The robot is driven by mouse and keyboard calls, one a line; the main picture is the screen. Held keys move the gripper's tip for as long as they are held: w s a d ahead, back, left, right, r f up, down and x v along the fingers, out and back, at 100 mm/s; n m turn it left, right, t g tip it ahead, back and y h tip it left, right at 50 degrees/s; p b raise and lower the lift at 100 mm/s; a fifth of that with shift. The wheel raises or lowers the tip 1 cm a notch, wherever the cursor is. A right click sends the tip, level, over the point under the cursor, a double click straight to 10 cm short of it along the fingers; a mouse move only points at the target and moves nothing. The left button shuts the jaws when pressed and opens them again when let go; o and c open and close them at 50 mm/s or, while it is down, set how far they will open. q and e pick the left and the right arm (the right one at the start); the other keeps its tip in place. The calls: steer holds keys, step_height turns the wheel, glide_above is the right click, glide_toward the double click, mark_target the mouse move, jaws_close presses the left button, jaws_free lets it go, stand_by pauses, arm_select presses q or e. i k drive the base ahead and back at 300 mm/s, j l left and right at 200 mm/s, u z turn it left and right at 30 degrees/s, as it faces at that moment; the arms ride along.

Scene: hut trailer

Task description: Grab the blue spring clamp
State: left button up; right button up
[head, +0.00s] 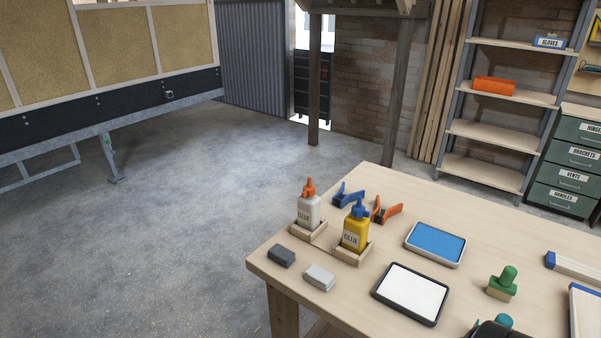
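The blue spring clamp (346,196) lies on the wooden workbench (460,200) near its far left edge, behind the two glue bottles. An orange clamp (388,211) of similar shape lies just to its right. The yellow glue bottle with a blue cap (355,230) stands in front and hides a little of the area by the clamps.
A white glue bottle (309,208) stands in a wooden holder left of the clamps. Dark and light grey blocks (281,256) lie at the front left. A blue pad (435,244), white-topped tray (411,293) and green-handled stamp (502,284) lie to the right. Open floor lies left.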

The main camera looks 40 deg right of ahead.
mark_target(341, 194)
steer(key=i+j, duration=0.1)
steer(key=i, duration=2.3)
steer(key=i+z, duration=0.1)
steer(key=z, duration=0.35)
steer(key=i+z, duration=0.1)
steer(key=z, duration=0.3)
steer(key=i+z, duration=0.1)
steer(key=z, duration=0.35)
steer(key=j+z, duration=0.1)
steer(key=z, duration=0.35)
steer(key=i+j+z, duration=0.1)
steer(key=z, duration=0.3)
